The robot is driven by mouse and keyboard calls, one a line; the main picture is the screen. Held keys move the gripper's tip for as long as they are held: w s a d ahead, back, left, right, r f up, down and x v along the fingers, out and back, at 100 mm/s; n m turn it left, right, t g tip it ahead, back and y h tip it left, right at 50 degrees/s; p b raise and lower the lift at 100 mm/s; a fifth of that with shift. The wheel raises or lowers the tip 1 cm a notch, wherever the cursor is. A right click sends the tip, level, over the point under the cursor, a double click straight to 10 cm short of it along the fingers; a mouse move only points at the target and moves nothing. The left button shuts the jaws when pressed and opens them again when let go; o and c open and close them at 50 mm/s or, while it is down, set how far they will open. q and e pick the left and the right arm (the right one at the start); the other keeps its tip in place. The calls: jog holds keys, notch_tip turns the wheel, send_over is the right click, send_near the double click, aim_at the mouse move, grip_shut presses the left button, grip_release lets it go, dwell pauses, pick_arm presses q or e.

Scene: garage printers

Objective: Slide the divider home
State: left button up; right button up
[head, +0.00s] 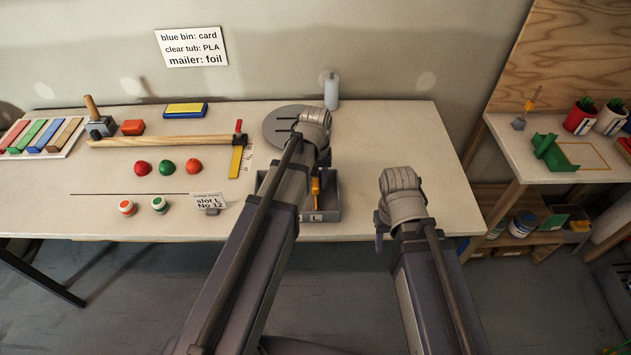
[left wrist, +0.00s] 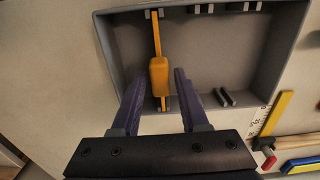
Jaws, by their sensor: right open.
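The orange divider (head: 315,187) stands in a grey tray (head: 333,207) on the table. In the left wrist view the divider (left wrist: 158,78), with a thick block-like grip, spans the tray (left wrist: 115,60) between small slot posts. I cannot tell how deep it sits. My left gripper (left wrist: 159,84) is open over the tray, one finger on each side of the divider's grip, with gaps visible. In the head view my left arm hides its fingertips and part of the tray. My right gripper (head: 380,240) is open and empty at the table's front edge, right of the tray.
A card (head: 208,201) reads "slot L No 12". A grey disc (head: 283,126) and a pale bottle (head: 331,90) are behind the tray. A wooden bar (head: 165,141), a yellow strip (head: 236,162) and several coloured pieces lie left. The tabletop right of the tray is clear.

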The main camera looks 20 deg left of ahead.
pick_arm(q)
jog(key=shift+o, duration=1.1)
notch_tip(320, 180, up, 8)
jog(key=p, duration=0.8)
jog(key=shift+f, duration=0.1)
jog(key=shift+s+d, duration=0.2)
jog(key=shift+s, duration=0.05)
jog(key=s+d+f+m+y+b, duration=0.1)
jog(key=s+d+m+b, duration=0.1)
jog(key=s+d+m, duration=0.5)
jog(key=s+d, duration=0.3)
jog(key=s, duration=0.3)
jog(key=shift+s+f, duration=0.35)
jog(key=shift+s, duration=0.05)
